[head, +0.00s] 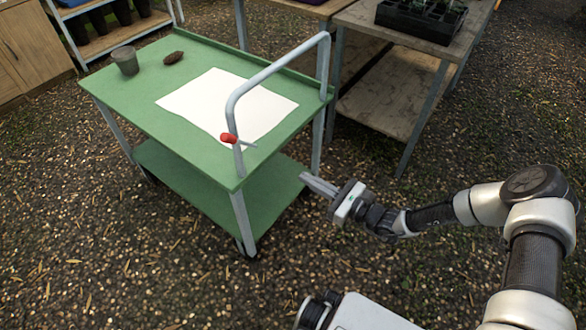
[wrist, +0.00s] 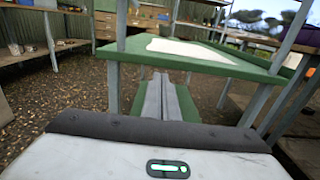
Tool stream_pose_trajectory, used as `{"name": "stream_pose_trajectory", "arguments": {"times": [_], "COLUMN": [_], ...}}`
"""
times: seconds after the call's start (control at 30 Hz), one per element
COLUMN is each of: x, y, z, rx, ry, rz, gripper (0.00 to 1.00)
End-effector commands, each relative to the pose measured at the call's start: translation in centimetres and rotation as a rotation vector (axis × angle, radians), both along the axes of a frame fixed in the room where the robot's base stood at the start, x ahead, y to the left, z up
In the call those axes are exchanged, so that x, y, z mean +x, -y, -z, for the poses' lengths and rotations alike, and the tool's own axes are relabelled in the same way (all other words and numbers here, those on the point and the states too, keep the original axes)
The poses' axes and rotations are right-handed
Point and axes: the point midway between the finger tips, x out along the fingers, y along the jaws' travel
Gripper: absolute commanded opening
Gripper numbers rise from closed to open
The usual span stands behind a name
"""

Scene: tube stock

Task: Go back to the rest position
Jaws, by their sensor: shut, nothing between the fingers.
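My gripper (head: 306,181) is in the head view, just off the right end of the green cart (head: 120,87), below its top and near the handle. The fingers are together and hold nothing. In the wrist view the closed fingers (wrist: 162,82) point forward, with the cart's green top (wrist: 130,46) above them and its lower shelf beyond.
On the cart lie a white sheet (head: 215,100), a dark pot (head: 126,62), a brown lump (head: 173,58) and a red-ended tool (head: 229,138). The grey handle (head: 262,75) rises near my gripper. A bench (head: 420,30) with a black tray stands behind. Gravel floor is open at the front.

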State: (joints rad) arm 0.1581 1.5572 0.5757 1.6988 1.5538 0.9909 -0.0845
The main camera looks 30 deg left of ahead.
Motion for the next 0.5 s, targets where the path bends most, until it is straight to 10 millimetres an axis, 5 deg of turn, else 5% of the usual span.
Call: {"name": "stream_pose_trajectory", "arguments": {"times": [0.2,0.5], "x": [-0.2,-0.2], "y": [2.1,2.5], "z": [0.0,-0.4], "rx": [0.000,-0.007], "ry": [-0.001,0.018], "rz": [0.000,-0.015], "gripper": [0.00,0.00]}}
